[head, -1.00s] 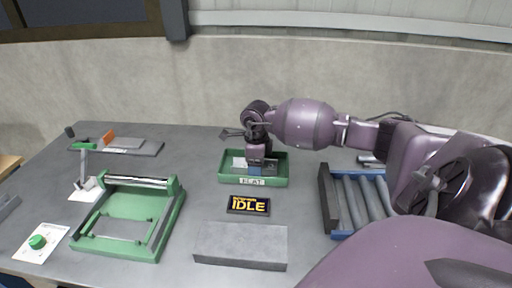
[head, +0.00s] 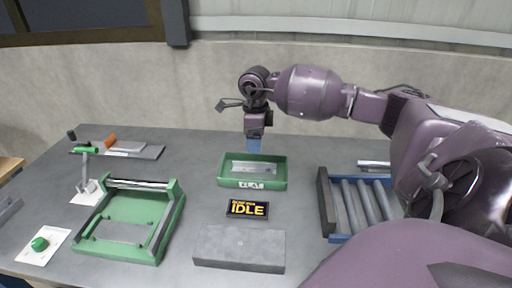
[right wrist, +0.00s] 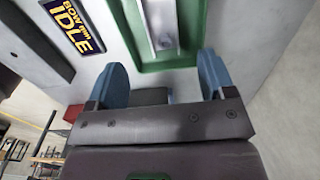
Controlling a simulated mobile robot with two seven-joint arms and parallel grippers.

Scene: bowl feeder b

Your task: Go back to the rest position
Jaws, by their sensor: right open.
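My right gripper (head: 254,146) is above the back of the green tray labelled FLAT (head: 252,183), pointing down. In the right wrist view its two blue fingers (right wrist: 162,80) are spread apart with nothing between them. A flat grey metal piece (head: 252,167) lies in the tray; it also shows in the right wrist view (right wrist: 162,22), beyond the fingers. The gripper is clear of the tray and the piece. My left gripper is not in view.
A black IDLE sign (head: 247,209) and a grey block (head: 239,248) lie in front of the tray. A blue rack with grey rollers (head: 340,238) stands at the right. A green frame fixture (head: 128,248), a lever stand (head: 86,172) and a green knob (head: 40,244) are at the left.

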